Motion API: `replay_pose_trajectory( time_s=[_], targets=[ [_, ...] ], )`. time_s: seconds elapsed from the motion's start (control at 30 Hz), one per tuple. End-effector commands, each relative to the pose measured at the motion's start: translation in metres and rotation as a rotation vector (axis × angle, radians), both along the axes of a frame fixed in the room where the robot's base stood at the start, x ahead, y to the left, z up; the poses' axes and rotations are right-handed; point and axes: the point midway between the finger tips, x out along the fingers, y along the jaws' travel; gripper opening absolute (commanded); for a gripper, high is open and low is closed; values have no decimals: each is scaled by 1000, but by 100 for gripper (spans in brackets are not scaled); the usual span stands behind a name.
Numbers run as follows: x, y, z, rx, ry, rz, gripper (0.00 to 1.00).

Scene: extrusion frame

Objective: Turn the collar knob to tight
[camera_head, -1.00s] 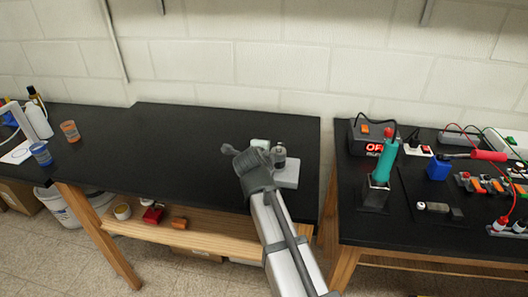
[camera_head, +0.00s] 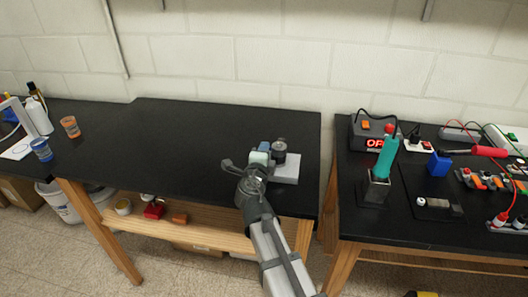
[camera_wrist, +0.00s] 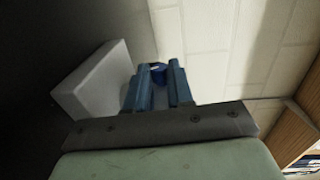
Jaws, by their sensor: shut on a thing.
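The collar knob (camera_head: 279,147) is a dark, round piece standing at a pale grey block (camera_head: 288,170) on the middle black bench. My gripper (camera_head: 269,149) reaches it from the front left, with its blue fingertips at the knob's left side. In the wrist view my gripper (camera_wrist: 160,84) shows two blue fingers close around a small dark blue piece, the knob (camera_wrist: 159,75), with a small pale mark at its top. The pale block (camera_wrist: 97,82) is to the left of the fingers there. The fingers hide much of the knob, and its setting cannot be read.
The bench top (camera_head: 180,145) left of the gripper is clear. An orange cup (camera_head: 70,127) and a blue cup (camera_head: 41,151) stand far left. The right bench holds a red-lit power unit (camera_head: 372,140), a teal-handled tool (camera_head: 383,160) and cables. A wall is behind.

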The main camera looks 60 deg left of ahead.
Motion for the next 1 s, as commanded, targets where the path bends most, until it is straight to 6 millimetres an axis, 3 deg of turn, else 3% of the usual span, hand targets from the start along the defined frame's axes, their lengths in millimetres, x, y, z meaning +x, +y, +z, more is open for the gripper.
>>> replay_pose_trajectory(
  time_s=[0.57,0.6,0.87,1.0],
  targets=[
    [0,0,0,12,-12,0,0],
    [0,0,0,12,-12,0,24],
    [0,0,0,12,-12,-1,48],
    [0,0,0,12,-12,-1,48]
  ],
)
